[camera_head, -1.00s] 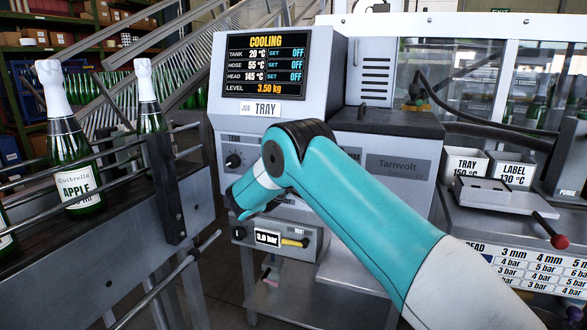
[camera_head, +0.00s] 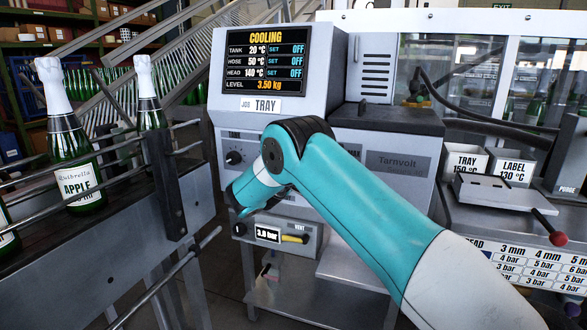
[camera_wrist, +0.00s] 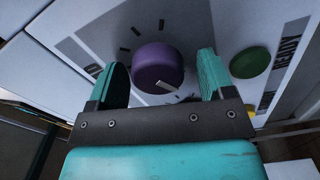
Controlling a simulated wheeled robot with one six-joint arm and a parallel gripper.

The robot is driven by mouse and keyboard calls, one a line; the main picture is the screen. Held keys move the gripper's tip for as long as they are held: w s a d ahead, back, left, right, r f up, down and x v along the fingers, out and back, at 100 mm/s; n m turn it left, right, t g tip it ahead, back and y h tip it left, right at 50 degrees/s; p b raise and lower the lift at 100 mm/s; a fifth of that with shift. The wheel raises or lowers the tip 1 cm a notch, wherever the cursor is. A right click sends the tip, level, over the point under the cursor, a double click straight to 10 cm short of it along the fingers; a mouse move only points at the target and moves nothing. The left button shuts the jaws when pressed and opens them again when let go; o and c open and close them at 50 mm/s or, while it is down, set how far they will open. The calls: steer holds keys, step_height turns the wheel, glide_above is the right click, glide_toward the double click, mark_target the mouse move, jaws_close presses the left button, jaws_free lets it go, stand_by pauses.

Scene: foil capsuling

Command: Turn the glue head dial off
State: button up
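A purple dial (camera_wrist: 158,68) with a pale pointer mark fills the middle of the wrist view, on a light panel with dark tick marks. My gripper (camera_wrist: 163,60) is open, with one teal finger on each side of the dial. I see gaps between fingers and dial and cannot tell of any contact. In the head view my teal arm hides the gripper and this dial. The screen (camera_head: 266,62) reads COOLING, tank 20 °C, hose 50 °C, head 140 °C, all three set OFF.
A green round button (camera_wrist: 250,62) sits just right of the right finger. A black tank dial (camera_head: 235,158) shows left of my arm. A yellow-handled vent valve (camera_head: 294,239) sits below. Bottles (camera_head: 70,150) stand on the conveyor at left; a red-knobbed lever (camera_head: 558,238) is at right.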

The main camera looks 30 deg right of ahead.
steer(key=b+v, duration=0.9)
steer(key=v, duration=0.8)
steer(key=shift+s+a, duration=0.15)
